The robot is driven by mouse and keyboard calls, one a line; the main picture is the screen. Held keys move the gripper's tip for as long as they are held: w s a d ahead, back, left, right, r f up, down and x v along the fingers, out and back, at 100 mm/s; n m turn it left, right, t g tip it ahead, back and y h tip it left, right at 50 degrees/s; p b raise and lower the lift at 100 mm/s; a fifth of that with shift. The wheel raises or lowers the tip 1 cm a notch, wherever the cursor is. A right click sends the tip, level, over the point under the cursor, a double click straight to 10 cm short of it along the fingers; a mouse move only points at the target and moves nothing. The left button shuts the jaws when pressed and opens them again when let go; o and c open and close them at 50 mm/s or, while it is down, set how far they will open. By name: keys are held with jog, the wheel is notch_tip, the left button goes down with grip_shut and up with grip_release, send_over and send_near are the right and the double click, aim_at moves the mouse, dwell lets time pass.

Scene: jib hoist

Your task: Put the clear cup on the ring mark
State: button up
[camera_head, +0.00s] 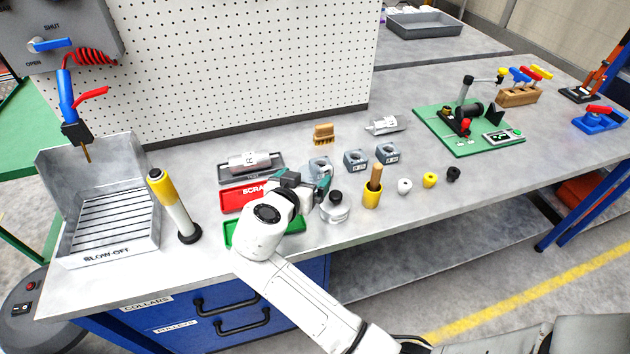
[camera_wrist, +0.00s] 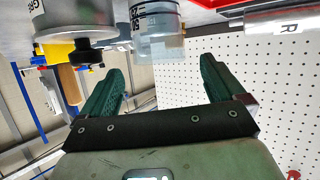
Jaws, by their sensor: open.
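A clear cup with dark print (camera_wrist: 158,32) stands at the top middle of the wrist view, beyond my gripper and roughly in line with the gap between its fingers. In the head view a small grey-blue vessel just behind my gripper (camera_head: 320,166) may be this cup, but I cannot tell for sure. My gripper (camera_head: 305,183) is low over the bench. Its green fingers (camera_wrist: 160,88) are spread apart with nothing between them. I cannot make out the ring mark in either view.
A grey metal pot with a black knob (camera_head: 335,208) stands close right of my gripper; a yellow pot holding a wooden handle (camera_head: 372,192) is further right. Grey blocks (camera_head: 355,160) stand behind. A red tray (camera_head: 243,195) and green tray (camera_head: 240,233) lie left. Clear bench lies front right.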

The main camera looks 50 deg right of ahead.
aim_at(315, 168)
jog(key=p+x, duration=0.1)
jog(key=x, duration=0.4)
jog(key=shift+f, duration=0.15)
jog(key=c, duration=1.1)
jog(key=shift+c, duration=0.2)
